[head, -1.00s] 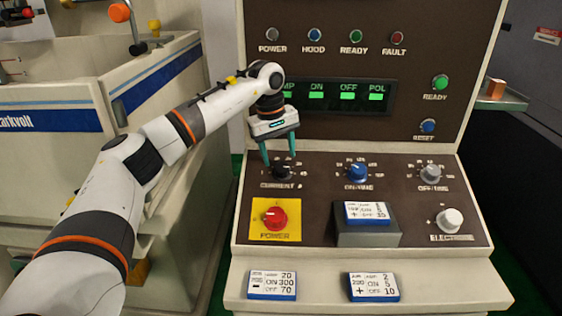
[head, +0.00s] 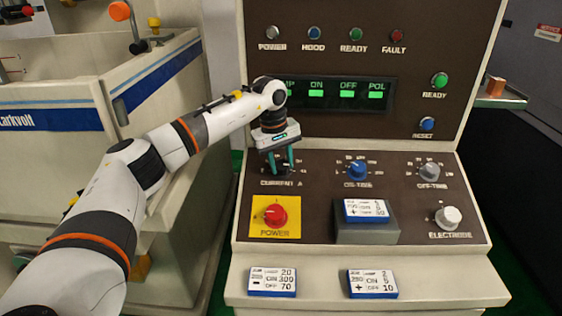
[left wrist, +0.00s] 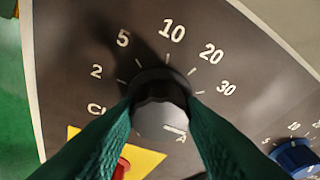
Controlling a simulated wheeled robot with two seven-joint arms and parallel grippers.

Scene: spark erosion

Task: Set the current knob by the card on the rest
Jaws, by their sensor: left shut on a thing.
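My left gripper (head: 282,166) is shut on the current knob, its green fingers on either side of it. In the left wrist view the current knob (left wrist: 161,112) is dark-skirted with a grey top, between the fingertips. Its scale shows 2, 5, 10, 20 and 30 around the upper side. A small pale mark shows low on the knob's top; which number the knob points at I cannot tell. The card (head: 366,210) lies on the grey rest (head: 366,236) on the panel; its figures are too small to read surely. My right gripper is not in view.
The blue on-time knob (head: 357,170), grey off-time knob (head: 429,171) and white electrode knob (head: 448,217) are to the right. The red power knob (head: 274,214) is just below the gripper. Two more cards, left (head: 272,281) and right (head: 373,284), lie on the front ledge.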

